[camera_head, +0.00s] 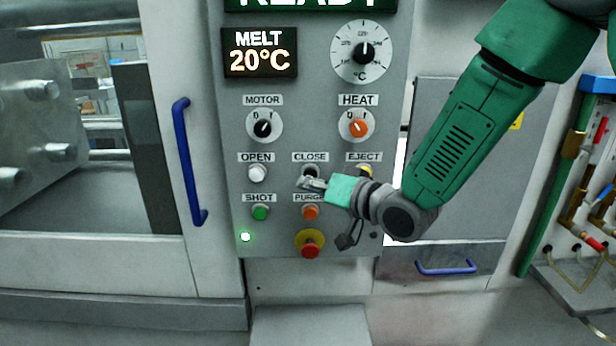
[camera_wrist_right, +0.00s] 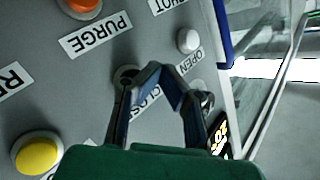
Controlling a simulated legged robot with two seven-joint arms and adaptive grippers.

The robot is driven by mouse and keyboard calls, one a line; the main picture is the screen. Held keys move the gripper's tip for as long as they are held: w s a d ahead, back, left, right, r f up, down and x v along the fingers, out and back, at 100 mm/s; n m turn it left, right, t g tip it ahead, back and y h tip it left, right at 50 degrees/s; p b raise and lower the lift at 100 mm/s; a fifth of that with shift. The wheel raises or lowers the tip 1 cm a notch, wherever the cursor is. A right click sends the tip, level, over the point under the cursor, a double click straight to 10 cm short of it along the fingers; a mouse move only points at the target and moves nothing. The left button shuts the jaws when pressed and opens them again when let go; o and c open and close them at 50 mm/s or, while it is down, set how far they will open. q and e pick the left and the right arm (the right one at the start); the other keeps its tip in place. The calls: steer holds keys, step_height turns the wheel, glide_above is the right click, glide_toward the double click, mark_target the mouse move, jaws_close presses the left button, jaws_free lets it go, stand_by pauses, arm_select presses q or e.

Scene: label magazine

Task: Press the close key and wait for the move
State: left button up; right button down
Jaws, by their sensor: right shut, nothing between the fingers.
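The close key (camera_head: 311,171) is a dark round button under the CLOSE label on the grey control panel (camera_head: 235,130). My right gripper (camera_head: 306,183) is shut and empty, with its tips just below the close key in the head view. In the right wrist view the dark close key (camera_wrist_right: 126,76) is partly hidden behind a finger of my right gripper (camera_wrist_right: 158,70). I cannot tell whether the fingertips touch the key or the panel. The READY display (camera_head: 310,4) is lit and cut off at the top. My left gripper is not in view.
The white OPEN key (camera_head: 257,173) is left of CLOSE and the yellow EJECT key (camera_head: 365,171) right, partly hidden. Below are the green SHOT key (camera_head: 261,213), orange PURGE key (camera_head: 310,212) and red emergency button (camera_head: 310,245). A blue door handle (camera_head: 187,162) stands left.

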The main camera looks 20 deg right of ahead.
steer(key=shift+w+d, duration=0.45)
steer(key=shift+d, duration=0.15)
stand_by(0.5)
